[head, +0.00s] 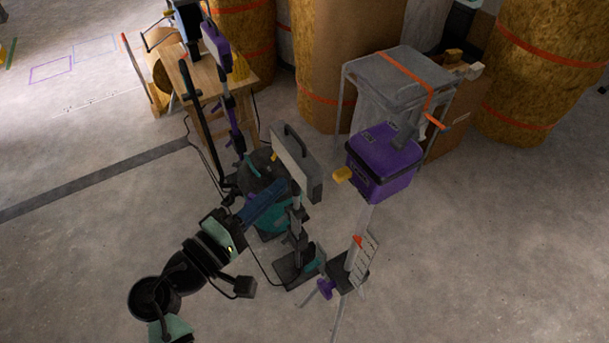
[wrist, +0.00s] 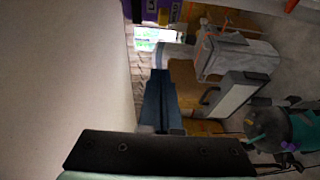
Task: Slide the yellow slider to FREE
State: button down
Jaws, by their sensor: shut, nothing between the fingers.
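No FREE marking is legible. My gripper (head: 282,188) has blue fingers, shut and empty, left of the yellow piece and apart from it. In the wrist view my gripper (wrist: 160,74) points up the picture, below a pale panel (wrist: 155,38) with green marks.
A grey block with a black handle (head: 296,160) stands between my arm and the purple box. A small stand with a pale plate (head: 361,262) is in front. A grey table (head: 400,75) and large rolls (head: 545,65) are behind. Floor at the lower right is clear.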

aim_at(356, 179)
jog(key=p+x, duration=0.3)
jog(key=x, duration=0.7)
jog(key=s+d+p, duration=0.2)
jog(key=s, duration=0.1)
jog(key=shift+s+p, duration=0.3)
jog(key=shift+p, duration=0.05)
jog(key=shift+s+d+f, duration=0.1)
jog(key=shift+s+d, duration=0.7)
jog(key=shift+s, duration=0.2)
jog(key=shift+s+d, duration=0.8)
jog(key=shift+s, duration=0.25)
jog(key=shift+w+b, duration=0.1)
jog(key=shift+b, duration=0.25)
